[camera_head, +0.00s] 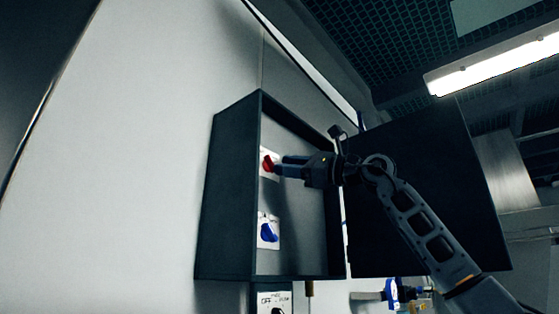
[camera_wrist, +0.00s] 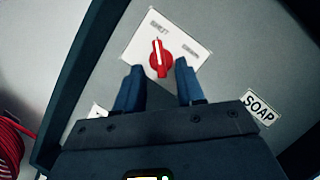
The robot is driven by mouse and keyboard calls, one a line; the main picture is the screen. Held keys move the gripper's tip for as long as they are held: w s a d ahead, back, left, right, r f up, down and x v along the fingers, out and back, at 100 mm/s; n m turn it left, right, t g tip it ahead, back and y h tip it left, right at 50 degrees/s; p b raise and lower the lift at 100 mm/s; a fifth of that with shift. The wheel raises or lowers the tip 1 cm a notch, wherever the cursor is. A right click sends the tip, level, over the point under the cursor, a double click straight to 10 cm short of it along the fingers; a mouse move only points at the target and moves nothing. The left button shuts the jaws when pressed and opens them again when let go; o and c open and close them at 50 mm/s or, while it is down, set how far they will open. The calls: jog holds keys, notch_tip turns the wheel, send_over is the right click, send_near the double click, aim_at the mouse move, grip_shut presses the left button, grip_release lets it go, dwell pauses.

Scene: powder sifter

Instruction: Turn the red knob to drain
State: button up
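The red knob (camera_wrist: 160,60) sits on a white label plate (camera_wrist: 190,42) inside an open wall cabinet. In the wrist view its white pointer line stands nearly upright, between the plate's two small printed words. My gripper (camera_wrist: 160,78) is open, with one finger on each side just below the knob. The fingers look apart from it in the wrist view. In the head view the red knob (camera_head: 268,165) is at the upper left of the cabinet interior, and my gripper (camera_head: 280,168) reaches it from the right, partly overlapping it.
A blue knob (camera_head: 268,232) is below the red one. The cabinet's dark side wall (camera_head: 228,190) is left, and its open door (camera_head: 425,190) stands right behind my arm. A SOAP label (camera_wrist: 260,108) and a red coil (camera_wrist: 10,145) show in the wrist view.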

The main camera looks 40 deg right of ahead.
aim_at(270, 164)
jog(key=shift+p+x, duration=0.3)
jog(key=shift+x, duration=1)
jog(key=shift+c, duration=0.4)
grip_shut()
